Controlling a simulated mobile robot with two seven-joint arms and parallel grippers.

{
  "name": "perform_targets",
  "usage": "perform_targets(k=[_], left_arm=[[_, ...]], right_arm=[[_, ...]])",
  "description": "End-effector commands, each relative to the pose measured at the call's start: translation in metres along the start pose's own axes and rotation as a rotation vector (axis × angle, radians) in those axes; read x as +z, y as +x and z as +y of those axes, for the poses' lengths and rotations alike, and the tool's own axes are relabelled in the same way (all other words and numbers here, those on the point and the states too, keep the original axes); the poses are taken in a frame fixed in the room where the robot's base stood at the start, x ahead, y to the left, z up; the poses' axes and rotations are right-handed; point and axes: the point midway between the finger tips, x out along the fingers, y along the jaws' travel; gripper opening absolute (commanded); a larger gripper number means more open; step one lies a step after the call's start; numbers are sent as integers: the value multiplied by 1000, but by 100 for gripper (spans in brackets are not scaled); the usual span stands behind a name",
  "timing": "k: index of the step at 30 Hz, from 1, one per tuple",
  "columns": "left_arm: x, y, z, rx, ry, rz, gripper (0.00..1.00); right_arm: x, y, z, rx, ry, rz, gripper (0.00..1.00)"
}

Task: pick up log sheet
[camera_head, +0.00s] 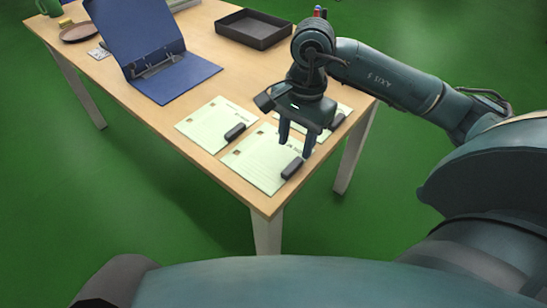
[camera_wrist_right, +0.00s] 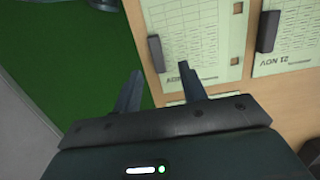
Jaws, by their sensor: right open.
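Several pale green printed log sheets lie on the wooden table near its front corner, each with a dark block on it. One is the front sheet (camera_head: 250,165), one the left sheet (camera_head: 205,125), and one the back right sheet (camera_head: 328,108), partly hidden by my right arm. My right gripper (camera_head: 298,148) points down above the front sheet, open and empty. In the right wrist view its fingers (camera_wrist_right: 162,82) are apart, over the table edge beside a sheet (camera_wrist_right: 200,40); a second sheet (camera_wrist_right: 290,30) lies to the right. My left gripper is not in view.
An open blue binder (camera_head: 180,80) stands behind the sheets. A black tray (camera_head: 253,42) is at the back. A brown plate (camera_head: 80,32) and green mug (camera_head: 48,8) are at the far left. Bare table lies between tray and sheets; green floor (camera_head: 120,190) surrounds it.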

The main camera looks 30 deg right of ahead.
Motion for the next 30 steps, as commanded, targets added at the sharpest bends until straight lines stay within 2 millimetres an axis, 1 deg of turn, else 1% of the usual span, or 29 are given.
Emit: perform_targets(k=[5, 9, 12, 16, 22, 30], left_arm=[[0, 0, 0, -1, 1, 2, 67], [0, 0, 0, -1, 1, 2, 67], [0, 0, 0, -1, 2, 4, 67], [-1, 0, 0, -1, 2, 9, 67], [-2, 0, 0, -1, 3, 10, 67], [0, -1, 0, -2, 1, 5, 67]], right_arm=[[1, 14, 2, 2, 0, -3, 42], [3, 37, 6, 3, 2, -3, 42], [2, 49, 5, 2, 1, -2, 42], [2, 56, 4, 0, 0, -2, 42], [2, 56, 4, -1, 0, -1, 42], [2, 55, 4, -1, 1, -1, 20]])
